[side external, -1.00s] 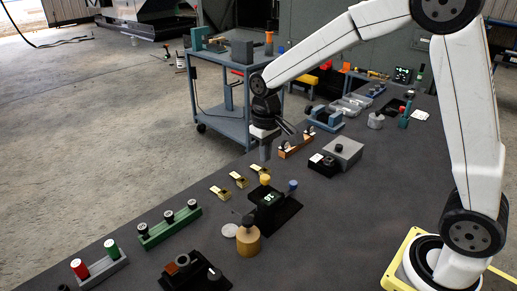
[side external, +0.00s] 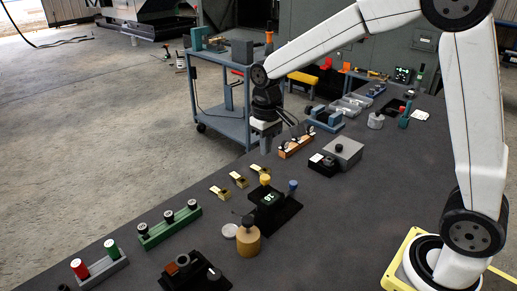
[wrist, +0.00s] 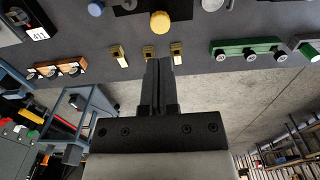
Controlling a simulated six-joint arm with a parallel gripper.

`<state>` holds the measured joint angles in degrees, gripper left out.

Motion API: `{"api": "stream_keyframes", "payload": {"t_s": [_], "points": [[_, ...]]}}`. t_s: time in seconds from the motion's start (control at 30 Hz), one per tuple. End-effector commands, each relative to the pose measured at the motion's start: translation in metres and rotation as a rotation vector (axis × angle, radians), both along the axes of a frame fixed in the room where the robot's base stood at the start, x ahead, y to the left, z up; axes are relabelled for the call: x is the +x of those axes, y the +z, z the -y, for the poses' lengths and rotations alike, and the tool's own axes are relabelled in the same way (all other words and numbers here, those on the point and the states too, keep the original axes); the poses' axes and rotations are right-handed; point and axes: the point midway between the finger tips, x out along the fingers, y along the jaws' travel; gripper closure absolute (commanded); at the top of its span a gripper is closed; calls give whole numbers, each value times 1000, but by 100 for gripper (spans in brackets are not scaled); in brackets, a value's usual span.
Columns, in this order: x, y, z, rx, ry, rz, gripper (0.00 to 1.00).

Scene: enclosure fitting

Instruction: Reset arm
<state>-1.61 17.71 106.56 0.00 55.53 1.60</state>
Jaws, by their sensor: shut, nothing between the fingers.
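My gripper shows in the wrist view (wrist: 160,65) with its two dark fingers together and nothing between them. In the side view my gripper (side external: 250,143) hangs beyond the far left edge of the dark table (side external: 325,225), level with the orange block; its fingertips are small and hard to make out. Three small gold brackets lie in a row on the table; the middle one (side external: 239,180) also shows in the wrist view (wrist: 149,52), close above the fingertips in the picture. My gripper touches none of them visibly.
A dark fixture (side external: 272,210) with a yellow knob and a blue knob stands near the brackets. A green block (side external: 170,227) with black knobs, an orange block (side external: 296,146) and a grey box (side external: 343,153) sit on the table. A blue cart (side external: 220,95) stands behind my wrist.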

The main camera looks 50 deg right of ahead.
Motion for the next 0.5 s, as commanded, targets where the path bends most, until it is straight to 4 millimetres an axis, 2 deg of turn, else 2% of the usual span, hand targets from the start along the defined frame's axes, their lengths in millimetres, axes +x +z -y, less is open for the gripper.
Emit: {"api": "stream_keyframes", "payload": {"t_s": [0.27, 0.5], "points": [[-23, -14, 3, 1, 0, 38, 100], [-66, -38, 7, 2, 0, 109, 100]]}}
